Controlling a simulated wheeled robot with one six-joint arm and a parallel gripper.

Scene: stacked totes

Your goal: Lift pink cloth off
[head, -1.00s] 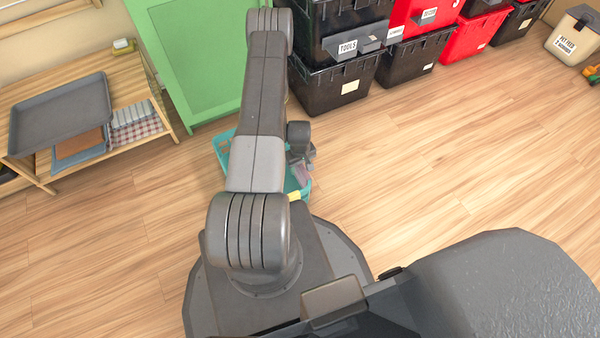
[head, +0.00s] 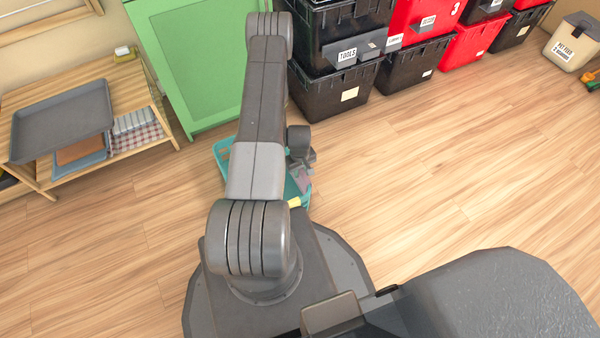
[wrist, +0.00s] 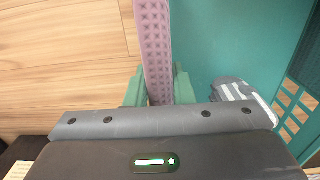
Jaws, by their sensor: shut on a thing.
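The pink cloth (wrist: 154,45) shows in the wrist view as a patterned strip running up from between my gripper's fingers (wrist: 155,88). My gripper is shut on it. In the head view, the gripper (head: 301,170) is small and partly hidden by my arm, with a bit of pink showing beside it. The teal basket (wrist: 210,40) lies beside and under the cloth in the wrist view. In the head view the basket (head: 222,152) is mostly hidden behind my arm. I cannot tell whether the cloth still touches the basket.
A grey and white striped item (wrist: 240,95) is in the basket. A wooden shelf with a grey tray (head: 62,120) stands at left. A green cabinet (head: 185,60) and stacked black and red totes (head: 335,92) stand at the back.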

